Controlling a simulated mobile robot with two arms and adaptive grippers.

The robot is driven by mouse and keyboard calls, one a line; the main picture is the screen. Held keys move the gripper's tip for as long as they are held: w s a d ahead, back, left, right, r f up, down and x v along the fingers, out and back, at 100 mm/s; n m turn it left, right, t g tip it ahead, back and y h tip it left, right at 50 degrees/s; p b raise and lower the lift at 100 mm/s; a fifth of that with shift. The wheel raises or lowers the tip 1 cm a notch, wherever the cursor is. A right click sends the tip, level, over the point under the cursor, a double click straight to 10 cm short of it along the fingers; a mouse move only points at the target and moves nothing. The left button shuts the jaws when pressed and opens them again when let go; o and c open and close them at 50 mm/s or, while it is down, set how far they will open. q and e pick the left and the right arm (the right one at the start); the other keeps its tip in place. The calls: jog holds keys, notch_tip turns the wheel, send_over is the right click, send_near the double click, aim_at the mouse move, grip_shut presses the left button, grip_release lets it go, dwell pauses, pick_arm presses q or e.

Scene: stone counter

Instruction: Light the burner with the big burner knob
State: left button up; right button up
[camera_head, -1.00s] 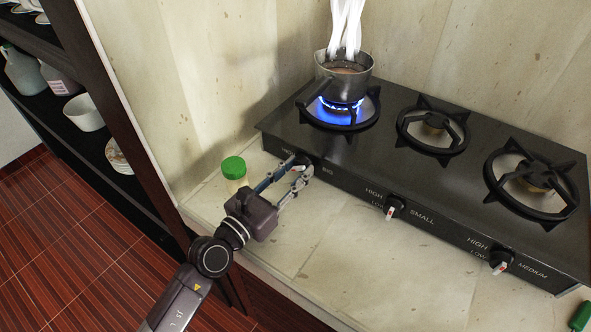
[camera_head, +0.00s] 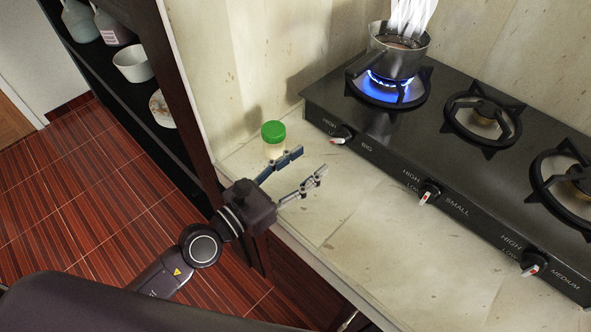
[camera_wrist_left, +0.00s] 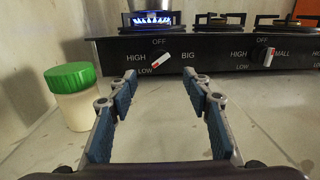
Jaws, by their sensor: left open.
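The big burner knob (camera_head: 341,135) is on the left end of the black stove's front, beside the label BIG. In the left wrist view the knob (camera_wrist_left: 160,60) shows its red-and-white pointer turned between HIGH and LOW. The big burner (camera_head: 390,90) burns with a blue flame under a steaming pot (camera_head: 398,52). My left gripper (camera_head: 309,167) is open and empty over the counter, apart from the knob and in front of it. In the left wrist view the knob lies beyond and between the open fingers (camera_wrist_left: 158,88). My right gripper is not in view.
A jar with a green lid (camera_head: 274,140) stands on the counter close to my left gripper. The small knob (camera_head: 428,193) and medium knob (camera_head: 533,263) are farther right on the stove. A dark shelf (camera_head: 120,85) stands at left.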

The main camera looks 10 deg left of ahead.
pick_arm(q)
jog(key=shift+v, duration=1.45)
